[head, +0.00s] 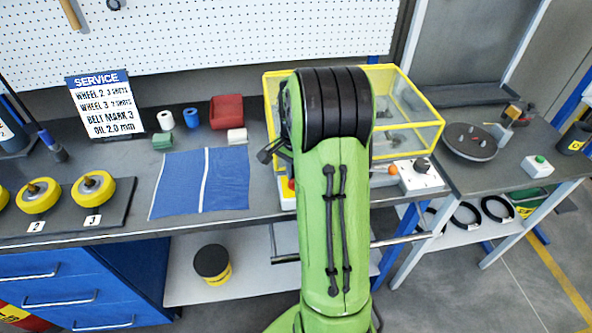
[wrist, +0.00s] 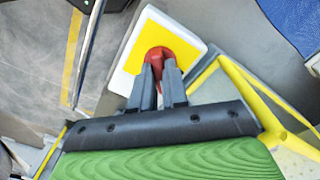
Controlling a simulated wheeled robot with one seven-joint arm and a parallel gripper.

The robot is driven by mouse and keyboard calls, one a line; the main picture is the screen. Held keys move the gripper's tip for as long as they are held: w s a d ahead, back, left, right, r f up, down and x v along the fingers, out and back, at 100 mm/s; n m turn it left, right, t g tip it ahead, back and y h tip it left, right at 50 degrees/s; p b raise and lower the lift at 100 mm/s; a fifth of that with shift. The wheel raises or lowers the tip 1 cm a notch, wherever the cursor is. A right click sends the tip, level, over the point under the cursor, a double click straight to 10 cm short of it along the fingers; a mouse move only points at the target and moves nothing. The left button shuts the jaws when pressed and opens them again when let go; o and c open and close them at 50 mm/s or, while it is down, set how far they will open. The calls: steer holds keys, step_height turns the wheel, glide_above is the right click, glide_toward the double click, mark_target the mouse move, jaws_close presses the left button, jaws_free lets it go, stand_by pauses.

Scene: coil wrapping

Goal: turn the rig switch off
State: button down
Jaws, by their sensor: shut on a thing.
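The rig switch shows in the wrist view as a red knob (wrist: 162,56) on a yellow plate (wrist: 140,60) on a white box. My gripper (wrist: 160,68) is shut on the red knob, one finger on each side of it. The fingers hide part of the knob, and I cannot tell which way it is set. In the head view my green arm covers most of this switch; only an edge of its white box (head: 286,197) shows left of the arm. The fingertips are hidden there.
The yellow-framed clear guard (head: 425,125) stands right behind the switch. A white box with a black knob (head: 421,166) and an orange lamp (head: 391,170) lies right of my arm. A blue cloth (head: 225,180) lies flat to the left. A disc (head: 470,141) sits farther right.

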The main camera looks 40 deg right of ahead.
steer(key=n, duration=0.4)
steer(key=shift+n+p, duration=0.3)
steer(key=shift+p, duration=0.1)
steer(key=n, duration=0.4)
steer(key=shift+n+p, duration=0.3)
steer(key=shift+n, duration=0.1)
steer(key=c, duration=1.1)
jaws_free()
steer(key=shift+c, duration=0.2)
step_height(320, 180, up, 16)
steer(key=p, duration=0.3)
steer(key=shift+f, duration=0.1)
